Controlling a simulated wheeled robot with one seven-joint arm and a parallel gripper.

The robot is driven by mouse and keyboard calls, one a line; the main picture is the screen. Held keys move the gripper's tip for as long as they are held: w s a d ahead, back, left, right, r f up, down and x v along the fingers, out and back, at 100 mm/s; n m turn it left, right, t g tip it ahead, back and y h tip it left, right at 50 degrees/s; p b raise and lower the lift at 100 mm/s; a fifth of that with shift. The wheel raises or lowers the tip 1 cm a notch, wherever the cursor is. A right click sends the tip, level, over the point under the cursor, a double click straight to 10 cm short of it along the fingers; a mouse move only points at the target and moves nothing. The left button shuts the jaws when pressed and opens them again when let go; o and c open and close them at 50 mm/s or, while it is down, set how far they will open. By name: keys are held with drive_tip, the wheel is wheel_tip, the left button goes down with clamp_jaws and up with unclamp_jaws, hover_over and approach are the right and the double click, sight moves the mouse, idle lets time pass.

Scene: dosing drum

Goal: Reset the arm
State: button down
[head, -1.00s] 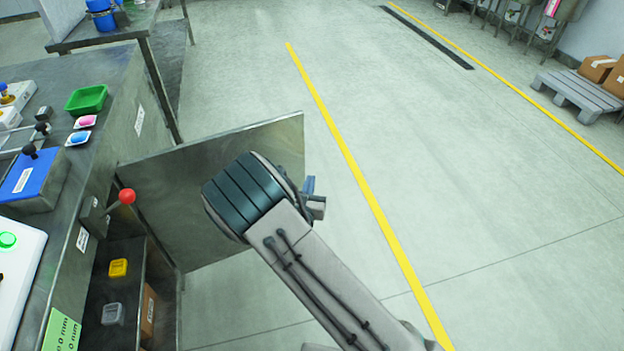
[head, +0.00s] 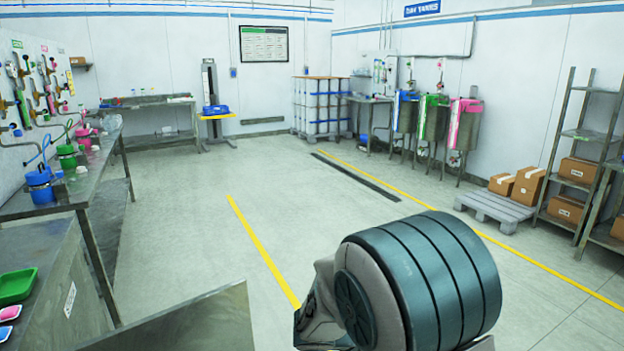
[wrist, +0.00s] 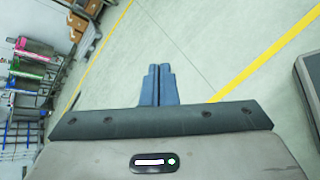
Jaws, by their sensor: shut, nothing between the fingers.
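My gripper (wrist: 157,85) shows in the wrist view with its two blue fingers together and nothing between them. It hangs over open floor, clear of any object. In the head view my arm's large dark banded joint fills the lower right, and my gripper is hidden there.
A metal panel (head: 190,325) stands out from the workbench at the lower left. A green tray (head: 17,286) lies on the near bench. A pallet (head: 500,208) with cardboard boxes (head: 528,185) and a shelf rack (head: 585,135) stand at the right. The middle floor is clear.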

drive_tip(key=s+d+r+m+g+y+p, duration=0.3)
drive_tip(key=s+r+m+g+y, duration=0.25)
drive_tip(key=s, duration=0.45)
drive_tip(key=s+a+r+m+t+y+p, duration=0.3)
drive_tip(key=s+a+r+m+t+y, duration=0.1)
drive_tip(key=s+r+m, duration=0.3)
drive_tip(key=shift+s+a+r+m+y, duration=0.35)
drive_tip(key=shift+a+r+m+y, duration=0.1)
drive_tip(key=shift+m+y, duration=0.4)
drive_tip(key=shift+a, duration=0.1)
